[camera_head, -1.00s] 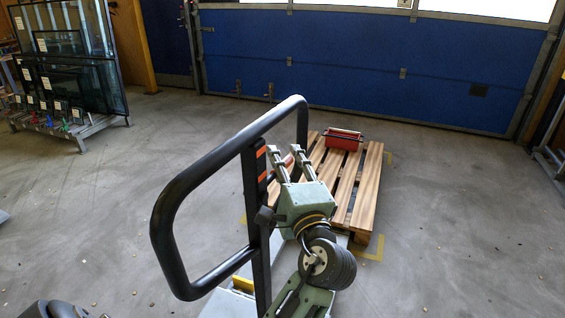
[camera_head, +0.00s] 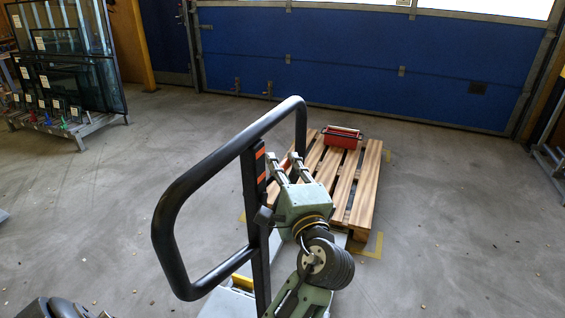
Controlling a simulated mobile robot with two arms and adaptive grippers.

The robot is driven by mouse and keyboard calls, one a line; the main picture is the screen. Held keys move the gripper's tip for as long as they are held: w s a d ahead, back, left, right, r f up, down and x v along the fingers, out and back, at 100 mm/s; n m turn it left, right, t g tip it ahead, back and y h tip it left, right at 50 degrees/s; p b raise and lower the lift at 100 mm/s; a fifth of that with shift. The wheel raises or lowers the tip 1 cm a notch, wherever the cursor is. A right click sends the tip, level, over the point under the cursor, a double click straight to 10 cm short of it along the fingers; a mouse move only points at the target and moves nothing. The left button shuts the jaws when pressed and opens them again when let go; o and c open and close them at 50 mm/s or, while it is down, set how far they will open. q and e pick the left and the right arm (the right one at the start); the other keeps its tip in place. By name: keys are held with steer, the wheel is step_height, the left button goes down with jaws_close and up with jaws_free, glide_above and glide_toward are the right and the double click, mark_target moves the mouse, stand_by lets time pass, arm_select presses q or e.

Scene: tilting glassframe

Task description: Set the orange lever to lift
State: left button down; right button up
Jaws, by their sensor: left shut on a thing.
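A black tubular handle frame (camera_head: 166,240) stands in front of me, with a black upright post (camera_head: 262,262) carrying orange marks. My left gripper (camera_head: 282,163) is beside the post, on its right, with its two grey fingers pointing away from me. A small red-orange piece, which looks like the orange lever (camera_head: 287,162), shows between the fingers, and the gripper is shut on it. The fingers and post hide most of the lever, so I cannot tell its setting. My right gripper is not in view.
A wooden pallet (camera_head: 368,186) lies beyond the gripper, with a red box (camera_head: 342,138) on its far end. A rack of glass panes (camera_head: 75,75) stands at the back left. A blue door (camera_head: 350,60) closes the back.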

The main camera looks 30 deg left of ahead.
arm_select(q)
steer(key=f+m+g+h+p, duration=0.1)
steer(key=p, duration=0.3)
steer(key=f+m+g+p, duration=0.1)
steer(key=p, duration=0.3)
steer(key=shift+s+f+m+h, duration=0.25)
steer(key=shift+s+m+h, duration=0.05)
steer(key=shift+s+h, duration=0.1)
steer(key=shift+f, duration=0.6)
steer(key=c, duration=1.8)
jaws_free()
steer(key=shift+o, duration=0.6)
